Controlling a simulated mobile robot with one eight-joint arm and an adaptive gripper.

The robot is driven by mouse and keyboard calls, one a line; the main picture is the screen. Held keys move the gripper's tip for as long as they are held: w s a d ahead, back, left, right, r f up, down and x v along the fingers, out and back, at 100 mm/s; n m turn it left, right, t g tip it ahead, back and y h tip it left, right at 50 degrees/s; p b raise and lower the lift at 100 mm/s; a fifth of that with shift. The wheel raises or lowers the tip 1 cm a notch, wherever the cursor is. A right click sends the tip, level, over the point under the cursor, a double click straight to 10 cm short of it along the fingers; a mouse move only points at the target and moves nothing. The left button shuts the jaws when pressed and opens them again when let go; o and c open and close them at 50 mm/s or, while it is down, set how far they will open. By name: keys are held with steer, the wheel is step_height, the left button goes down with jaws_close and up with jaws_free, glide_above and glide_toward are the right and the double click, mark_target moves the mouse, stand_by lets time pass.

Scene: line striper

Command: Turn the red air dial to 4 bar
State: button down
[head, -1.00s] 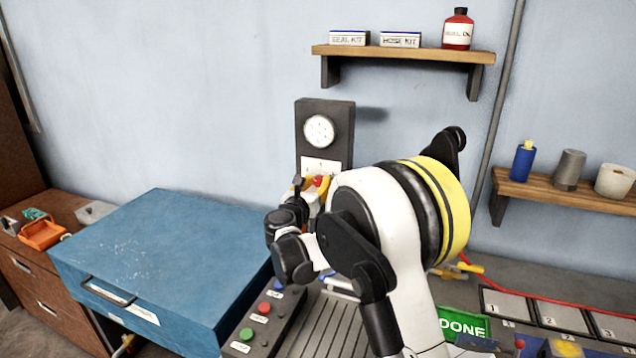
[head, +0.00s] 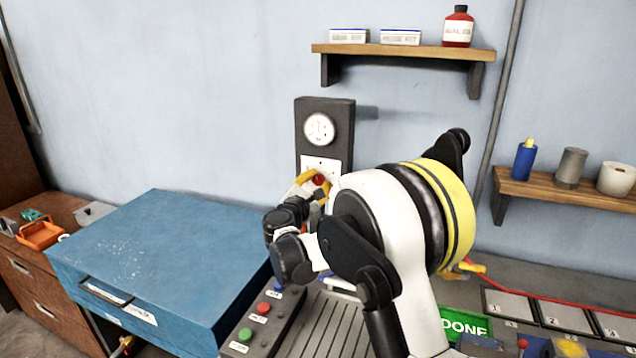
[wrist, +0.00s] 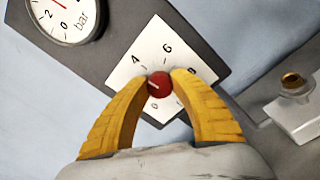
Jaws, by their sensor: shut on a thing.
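The red air dial (wrist: 159,85) sits on a white scale plate (wrist: 123,73) in the wrist view. The scale shows 4 and 6 above the dial; the plate looks tilted in this view. A pale mark on the dial points to the upper left, roughly toward the 4 side; its exact reading is hard to tell. My gripper (wrist: 160,79) is shut on the dial, one yellow finger on each side. In the head view the dial (head: 318,179) shows between the yellow fingers, below the round gauge (head: 319,129). The gauge (wrist: 62,14) is cut off in the wrist view.
The dark panel (head: 341,113) stands against the wall. A blue case (head: 170,250) lies left of my arm, and a control box with red and green buttons (head: 246,334) is in front. A shelf (head: 400,52) hangs above.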

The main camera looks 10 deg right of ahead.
steer(key=shift+m, duration=0.6)
steer(key=c, duration=1.1)
jaws_free()
steer(key=shift+o, duration=0.2)
steer(key=v, duration=1.2)
